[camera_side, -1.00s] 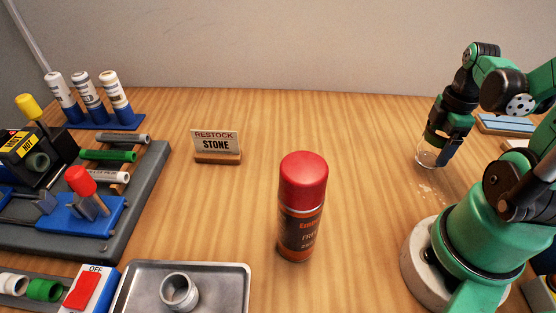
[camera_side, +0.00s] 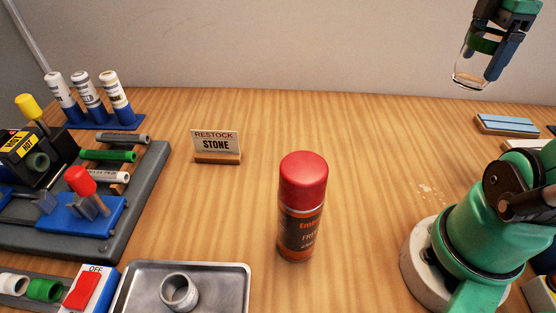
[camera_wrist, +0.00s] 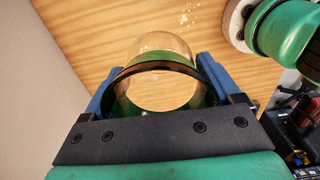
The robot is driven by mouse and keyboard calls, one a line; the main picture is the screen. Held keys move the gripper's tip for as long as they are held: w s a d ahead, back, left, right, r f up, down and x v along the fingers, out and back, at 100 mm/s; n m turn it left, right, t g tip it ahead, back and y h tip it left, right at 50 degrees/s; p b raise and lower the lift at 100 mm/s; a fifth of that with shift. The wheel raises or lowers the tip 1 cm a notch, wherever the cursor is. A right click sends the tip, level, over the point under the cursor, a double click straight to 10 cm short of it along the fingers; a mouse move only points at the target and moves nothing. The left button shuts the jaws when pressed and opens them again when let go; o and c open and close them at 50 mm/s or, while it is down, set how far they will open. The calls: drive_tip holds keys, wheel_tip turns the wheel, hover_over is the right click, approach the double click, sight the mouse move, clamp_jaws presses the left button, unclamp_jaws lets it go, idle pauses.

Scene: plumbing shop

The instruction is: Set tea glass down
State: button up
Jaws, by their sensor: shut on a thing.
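The tea glass (camera_side: 468,70) is clear and shows at the upper right of the side view, held in the air well above the table. My gripper (camera_side: 487,62) is shut on it, with its fingers along the glass's sides. In the wrist view the glass (camera_wrist: 160,45) sits between the two blue fingers of my gripper (camera_wrist: 158,82), and wood shows through it. The glass looks slightly tilted in the side view. The wooden table (camera_side: 370,190) lies below.
A red-capped spray can (camera_side: 302,215) stands mid-table. A sign (camera_side: 216,145) stands behind it, a metal tray (camera_side: 230,290) lies at the front, and a pipe rig (camera_side: 150,180) is at left. Pale specks (camera_side: 428,190) mark the table near my base. A blue block (camera_side: 507,125) lies at right. The centre-right table is clear.

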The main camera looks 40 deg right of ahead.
drive_tip(key=w+a+r+n, duration=0.2)
drive_tip(key=w+a+n, duration=0.3)
drive_tip(key=w+a, duration=0.4)
drive_tip(key=w+a+r+n, duration=0.2)
drive_tip(key=w+a+n, duration=0.4)
drive_tip(key=w, duration=0.6)
drive_tip(key=a+f+n, duration=0.2)
drive_tip(key=a+n, duration=0.1)
drive_tip(key=a, duration=1)
drive_tip(key=a+f+n, duration=0.2)
drive_tip(key=a+n, duration=0.2)
drive_tip(key=a, duration=0.9)
wheel_tip(320, 180, down, 19)
drive_tip(key=shift+f, duration=0.1)
drive_tip(key=shift+f, duration=0.15)
drive_tip(key=o, duration=1.1)
